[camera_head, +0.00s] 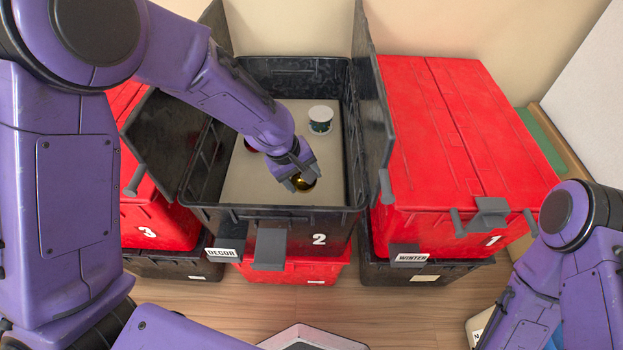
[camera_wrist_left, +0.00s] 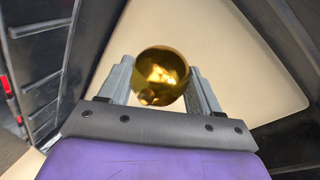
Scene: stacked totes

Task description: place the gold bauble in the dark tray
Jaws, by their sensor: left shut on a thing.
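The gold bauble (camera_head: 304,184) is inside the open black tote marked 2 (camera_head: 275,213), near its front wall. My left gripper (camera_head: 302,178) reaches down into this tote and is shut on the bauble. In the left wrist view the shiny gold bauble (camera_wrist_left: 161,76) sits between the two grey fingers (camera_wrist_left: 160,84), with the pale tote floor behind it. I cannot tell whether the bauble touches the floor. I cannot make out a separate dark tray in either view. My right arm shows at the lower right, but its gripper is out of view.
The tote's lid flaps (camera_head: 374,110) stand up. Closed red totes marked 1 (camera_head: 465,130) and 3 (camera_head: 160,225) flank it.

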